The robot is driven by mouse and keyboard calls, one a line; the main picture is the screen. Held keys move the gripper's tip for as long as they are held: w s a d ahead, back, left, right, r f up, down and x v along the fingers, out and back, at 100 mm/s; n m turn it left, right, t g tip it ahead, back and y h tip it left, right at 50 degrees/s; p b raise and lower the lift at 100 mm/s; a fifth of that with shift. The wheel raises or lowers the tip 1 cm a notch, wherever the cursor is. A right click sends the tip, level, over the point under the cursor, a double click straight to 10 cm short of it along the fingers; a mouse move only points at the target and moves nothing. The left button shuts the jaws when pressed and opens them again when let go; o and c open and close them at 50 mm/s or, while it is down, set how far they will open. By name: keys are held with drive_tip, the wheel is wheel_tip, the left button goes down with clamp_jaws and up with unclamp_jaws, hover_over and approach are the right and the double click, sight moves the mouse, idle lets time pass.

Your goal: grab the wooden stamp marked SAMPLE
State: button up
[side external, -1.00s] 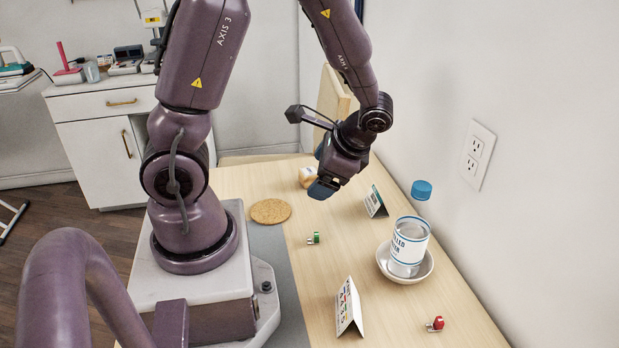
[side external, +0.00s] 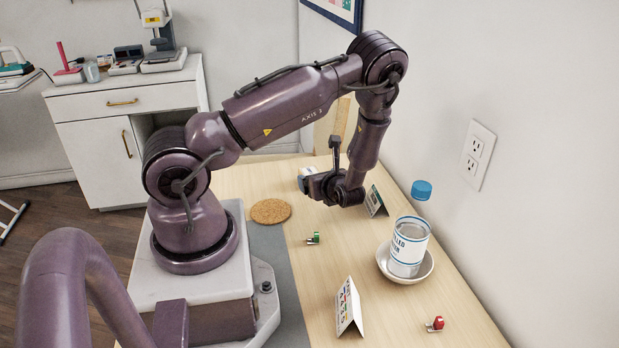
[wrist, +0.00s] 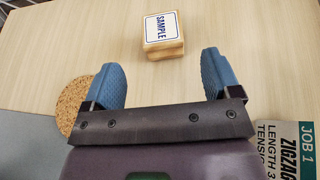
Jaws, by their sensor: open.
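The wooden stamp (wrist: 163,34) lies on the table in the wrist view, with a white top label reading SAMPLE in blue. It sits ahead of my gripper (wrist: 164,78), centred between the two blue fingertips and a little beyond them. The fingers are open and apart, with bare table between them. In the side external view my gripper (side external: 309,179) is low over the far part of the table and points away from the camera. The stamp is mostly hidden behind it there.
A round cork coaster (side external: 270,211) lies left of my gripper, and a JOB 1 card (wrist: 288,150) stands right. A small green item (side external: 314,238), folded card (side external: 348,307), bottle (side external: 408,247) in a bowl (side external: 428,268) and red item (side external: 435,324) are nearer the camera.

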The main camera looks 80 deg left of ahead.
sight(311, 172)
drive_tip(key=x, duration=0.8)
drive_tip(key=shift+w+a+r, duration=0.1)
drive_tip(key=shift+w+a, duration=0.05)
drive_tip(key=shift+a, duration=0.35)
drive_tip(key=c, duration=1)
